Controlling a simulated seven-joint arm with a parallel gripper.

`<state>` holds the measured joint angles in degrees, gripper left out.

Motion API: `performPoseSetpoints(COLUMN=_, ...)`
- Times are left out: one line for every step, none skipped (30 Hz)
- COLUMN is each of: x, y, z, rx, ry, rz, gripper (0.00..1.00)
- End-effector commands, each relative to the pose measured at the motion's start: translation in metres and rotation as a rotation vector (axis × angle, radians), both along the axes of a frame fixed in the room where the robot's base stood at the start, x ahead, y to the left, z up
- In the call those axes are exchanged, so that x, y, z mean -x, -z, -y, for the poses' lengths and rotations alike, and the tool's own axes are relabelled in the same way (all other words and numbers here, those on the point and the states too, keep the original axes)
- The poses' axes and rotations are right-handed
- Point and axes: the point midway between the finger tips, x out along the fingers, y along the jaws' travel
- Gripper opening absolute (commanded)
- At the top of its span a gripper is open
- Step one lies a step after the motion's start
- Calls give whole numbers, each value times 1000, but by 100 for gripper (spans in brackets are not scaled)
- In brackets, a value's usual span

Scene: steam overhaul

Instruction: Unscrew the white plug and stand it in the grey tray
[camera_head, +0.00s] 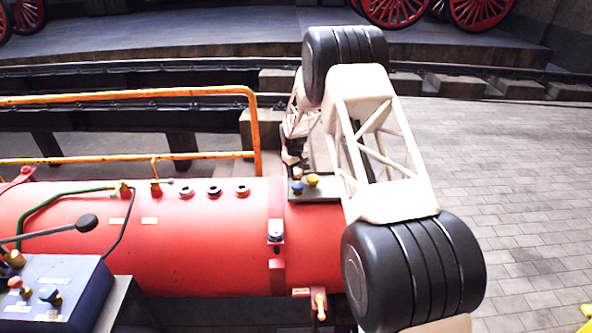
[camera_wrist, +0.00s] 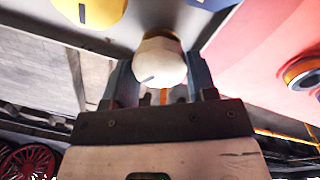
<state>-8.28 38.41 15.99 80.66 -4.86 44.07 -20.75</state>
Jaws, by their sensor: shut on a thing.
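The white plug (camera_wrist: 160,62) is between the fingers of my gripper (camera_wrist: 161,78) in the wrist view, and the gripper is shut on it. The grey tray (camera_wrist: 150,14) lies just past the plug, with a yellow plug (camera_wrist: 90,8) and a blue plug (camera_wrist: 211,4) on it. In the head view my gripper (camera_head: 293,163) is at the back left of the grey tray (camera_head: 322,193), close to the blue plug (camera_head: 297,187) and yellow plug (camera_head: 313,180). My arm partly hides this area. I cannot tell whether the white plug touches the tray.
The red boiler (camera_head: 150,245) carries three dark-rimmed ports (camera_head: 214,191) left of the tray. An orange handrail (camera_head: 200,92) runs behind it. A dark blue control box (camera_head: 60,280) with a black-knobbed lever (camera_head: 86,223) is at the front left. Paved floor lies right.

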Motion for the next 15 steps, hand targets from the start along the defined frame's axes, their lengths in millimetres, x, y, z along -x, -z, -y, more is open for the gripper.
performPoseSetpoints(x=0, y=0, z=0, rx=0, ry=0, rz=0, gripper=9)
performPoseSetpoints(x=0, y=1, z=0, rx=0, ry=0, rz=0, gripper=9)
performPoseSetpoints(x=0, y=1, z=0, rx=0, ry=0, rz=0, gripper=9)
performPoseSetpoints(x=0, y=1, z=0, rx=0, ry=0, rz=0, gripper=9)
performPoseSetpoints(x=0, y=1, z=0, rx=-1, ry=0, rz=1, gripper=9)
performPoseSetpoints(x=0, y=2, z=0, rx=-1, ry=0, rz=1, gripper=9)
performPoseSetpoints(x=0, y=2, z=0, rx=-1, ry=0, rz=1, gripper=9)
performPoseSetpoints(x=0, y=2, z=0, rx=-1, ry=0, rz=1, gripper=9)
performPoseSetpoints(x=0, y=2, z=0, rx=-1, ry=0, rz=1, gripper=9)
performPoseSetpoints(x=0, y=2, z=0, rx=-1, ry=0, rz=1, gripper=9)
performPoseSetpoints(x=0, y=2, z=0, rx=-1, ry=0, rz=1, gripper=9)
performPoseSetpoints(x=0, y=2, z=0, rx=-1, ry=0, rz=1, gripper=9)
performPoseSetpoints(x=0, y=2, z=0, rx=-1, ry=0, rz=1, gripper=9)
performPoseSetpoints(x=0, y=2, z=0, rx=-1, ry=0, rz=1, gripper=9)
performPoseSetpoints(x=0, y=2, z=0, rx=-1, ry=0, rz=1, gripper=55)
